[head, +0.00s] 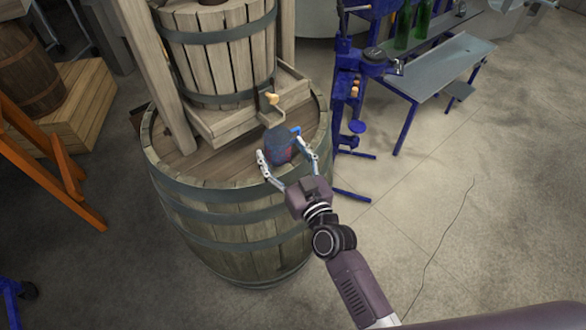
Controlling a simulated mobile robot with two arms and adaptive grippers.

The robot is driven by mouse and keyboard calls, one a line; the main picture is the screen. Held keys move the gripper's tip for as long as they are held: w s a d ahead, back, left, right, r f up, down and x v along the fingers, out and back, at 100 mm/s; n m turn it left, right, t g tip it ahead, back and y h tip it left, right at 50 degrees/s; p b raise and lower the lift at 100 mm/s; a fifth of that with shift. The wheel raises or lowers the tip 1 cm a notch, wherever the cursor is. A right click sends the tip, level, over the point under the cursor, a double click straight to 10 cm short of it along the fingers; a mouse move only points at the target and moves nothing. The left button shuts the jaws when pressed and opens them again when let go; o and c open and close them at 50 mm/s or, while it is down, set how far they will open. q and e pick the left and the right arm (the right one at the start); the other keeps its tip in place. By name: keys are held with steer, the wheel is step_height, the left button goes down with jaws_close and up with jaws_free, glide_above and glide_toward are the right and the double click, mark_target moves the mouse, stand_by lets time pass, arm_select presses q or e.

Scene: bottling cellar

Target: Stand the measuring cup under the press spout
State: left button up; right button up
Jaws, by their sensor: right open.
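The measuring cup (278,145), dark blue-grey with reddish marks and a bright blue part at its right, stands on the barrel top, near the right front rim. The press spout (271,98) juts from the front of the press tray, just above and behind the cup in the picture. I cannot tell whether the cup is exactly below it. My right gripper (289,166) is open, with one finger on each side of the cup. Whether the fingers touch it is unclear. My left gripper is not in view.
The wooden press (218,50) stands on the big barrel (225,225). A blue bottling stand (350,85) and a blue-legged bench (440,65) with green bottles (404,28) are at the right. An orange ladder-like frame (60,165) leans at the left. The floor at the right front is clear.

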steer(key=v, duration=0.9)
steer(key=shift+b, duration=0.4)
steer(key=s+d+f+g+h, duration=0.1)
steer(key=s+d+f+g, duration=0.25)
steer(key=f, duration=0.95)
steer(key=s+d+f+g+h, duration=0.15)
steer(key=s+f, duration=0.35)
steer(key=f, duration=0.8)
steer(key=s+d+f+g+h, duration=0.1)
steer(key=s+d+f+g, duration=0.3)
steer(key=f, duration=0.8)
steer(key=s+d+f+g+h, duration=0.1)
steer(key=s+d+f+g, duration=0.1)
steer(key=s+f, duration=0.3)
steer(key=s+d+f+m+g+h, duration=0.1)
steer(key=s+d+f, duration=0.4)
steer(key=s, duration=0.9)
steer(key=s+d+f+g+h, duration=0.1)
steer(key=s+d+f+g, duration=0.2)
steer(key=s+f, duration=0.3)
steer(key=s, duration=0.4)
steer(key=shift+s+f+m+g, duration=0.2)
steer(key=shift+f+m+g, duration=0.2)
steer(key=shift+d, duration=0.1)
